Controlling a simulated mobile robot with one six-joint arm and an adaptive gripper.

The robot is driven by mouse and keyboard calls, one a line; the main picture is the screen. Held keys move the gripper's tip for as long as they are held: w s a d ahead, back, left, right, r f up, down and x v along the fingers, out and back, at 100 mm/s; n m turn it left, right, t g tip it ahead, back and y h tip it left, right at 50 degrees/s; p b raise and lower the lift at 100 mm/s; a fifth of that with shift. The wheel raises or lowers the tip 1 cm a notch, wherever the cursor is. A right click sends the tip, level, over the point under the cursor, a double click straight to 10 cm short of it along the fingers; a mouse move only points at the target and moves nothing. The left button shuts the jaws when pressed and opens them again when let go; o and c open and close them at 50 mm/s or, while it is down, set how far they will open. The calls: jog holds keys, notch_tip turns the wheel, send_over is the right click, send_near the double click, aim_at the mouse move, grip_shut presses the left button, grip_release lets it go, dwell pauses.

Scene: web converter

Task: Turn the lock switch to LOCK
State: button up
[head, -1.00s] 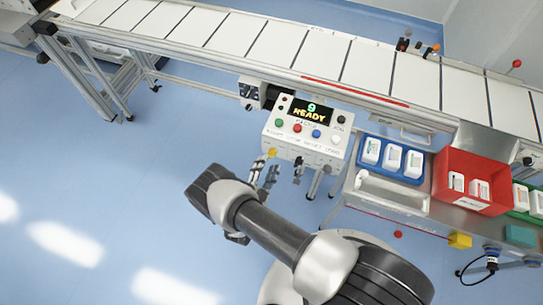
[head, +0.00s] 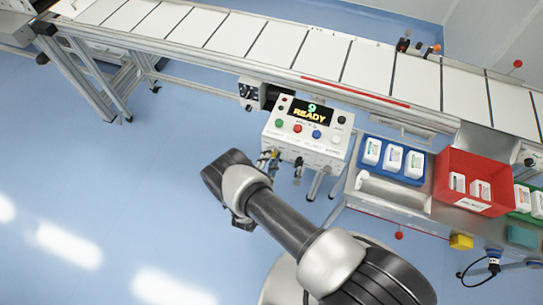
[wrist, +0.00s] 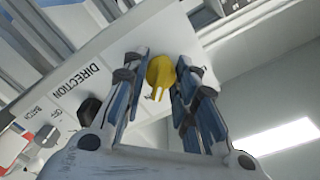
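The control box (head: 305,135) stands in front of the conveyor, with a lit display reading "9 READY". In the wrist view a yellow switch handle (wrist: 160,72) sticks out from the box's white face (wrist: 105,55). I read "DIRECTION" and "OFF BATCH" on that face, but no LOCK label. My gripper (wrist: 161,88) is open, with one finger on each side of the yellow handle; whether either finger touches it I cannot tell. In the head view my gripper (head: 268,162) is at the box's lower left corner, and the yellow handle is not clearly visible there.
A black knob (wrist: 92,108) is left of my fingers in the wrist view. Coloured buttons, including a red one (head: 297,128), sit on the box top. The conveyor (head: 270,50) runs behind. Blue (head: 391,176) and red (head: 470,208) bins stand right. The floor at left is clear.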

grip_shut()
jog(key=shift+n, duration=0.3)
jog(key=n+b, duration=0.2)
jog(key=shift+f+n, duration=0.1)
jog(key=shift+n, duration=0.2)
jog(key=n+b, duration=0.2)
jog(key=n, duration=0.2)
jog(key=shift+a, duration=0.1)
jog(key=n+b, duration=0.2)
jog(key=n, duration=0.4)
jog(key=shift+b, duration=0.4)
jog(key=n+b, duration=0.1)
jog(key=n, duration=0.3)
jog(key=shift+a+n+b, duration=0.1)
jog(key=shift+n+b, duration=0.2)
